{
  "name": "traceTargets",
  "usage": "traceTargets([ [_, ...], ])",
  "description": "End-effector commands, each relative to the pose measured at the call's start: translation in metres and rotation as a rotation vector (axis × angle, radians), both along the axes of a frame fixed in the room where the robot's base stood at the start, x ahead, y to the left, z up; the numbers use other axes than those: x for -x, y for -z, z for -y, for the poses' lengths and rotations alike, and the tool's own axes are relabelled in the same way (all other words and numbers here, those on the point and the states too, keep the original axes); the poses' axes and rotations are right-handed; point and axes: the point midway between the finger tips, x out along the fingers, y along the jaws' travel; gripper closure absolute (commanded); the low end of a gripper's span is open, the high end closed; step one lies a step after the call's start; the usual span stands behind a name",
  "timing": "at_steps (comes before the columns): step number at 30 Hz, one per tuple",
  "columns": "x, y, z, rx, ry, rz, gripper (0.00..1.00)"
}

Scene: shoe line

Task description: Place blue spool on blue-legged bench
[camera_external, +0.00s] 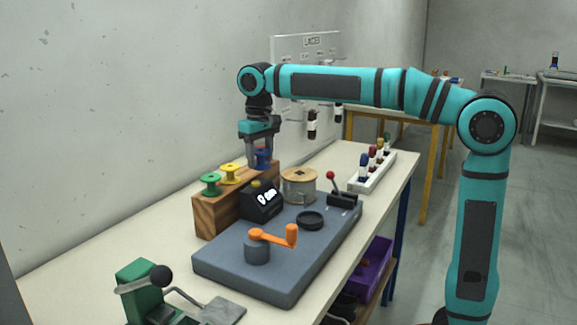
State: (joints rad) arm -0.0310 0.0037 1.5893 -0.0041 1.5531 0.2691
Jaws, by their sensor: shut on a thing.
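The blue spool (262,160) is at the far end of the wooden block (213,217), in line with a yellow spool and a green one. My gripper (260,152) points down over it and is shut on it. The fingers hide part of the spool, and I cannot tell whether it still touches the block. The blue-legged bench (75,272) is the long pale-topped bench under all of this. A blue leg (403,205) shows at its right end.
The yellow spool (230,173) and green spool (210,183) stand close by. A grey winding machine (230,268) with an orange crank, a tan reel (299,183) and a white rack (372,176) of small bottles occupy the bench. Its left strip by the wall is clear. A yellow-legged table (428,165) stands behind.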

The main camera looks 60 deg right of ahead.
Motion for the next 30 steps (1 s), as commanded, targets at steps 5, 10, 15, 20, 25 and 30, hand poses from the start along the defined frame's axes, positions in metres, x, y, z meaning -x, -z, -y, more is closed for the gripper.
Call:
traceTargets([
  [5,-0.041,-0.005,-0.04,0.003,0.015,-0.002,0.71],
  [10,-0.073,-0.007,-0.078,0.005,0.034,-0.002,0.71],
  [15,-0.102,-0.005,-0.117,0.006,0.042,-0.002,0.71],
  [20,-0.126,0.002,-0.156,0.006,0.033,-0.002,0.71],
  [25,-0.15,0.012,-0.2,0.005,0.021,-0.001,0.71],
  [30,-0.172,0.025,-0.256,0.003,0.006,0.001,0.71],
])
